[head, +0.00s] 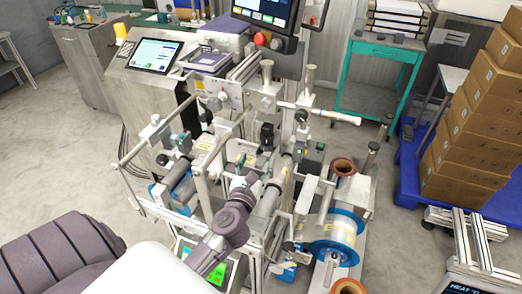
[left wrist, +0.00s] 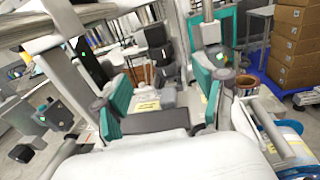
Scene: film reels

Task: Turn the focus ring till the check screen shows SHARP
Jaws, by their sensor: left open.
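My left arm comes in from the lower left of the head view. Its gripper (head: 262,163) is among the rails and rollers of the film machine (head: 200,150), partly hidden by its own wrist. In the left wrist view the two teal fingers of the left gripper (left wrist: 160,88) stand wide apart, with dark machine parts (left wrist: 165,75) beyond the gap. I see nothing held between them. I cannot pick out the focus ring. A tablet-like screen (head: 155,54), a dark monitor (head: 266,10) and a small green-lit screen (head: 208,266) show; their text is unreadable. My right gripper is not in view.
A blue-flanged reel (head: 337,236) and copper-coloured rolls stand at the machine's right. Brown boxes (head: 470,140) are stacked on a blue pallet (head: 408,165). A teal cart (head: 385,70) stands behind. Bars and rollers crowd the gripper; the floor at left is clear.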

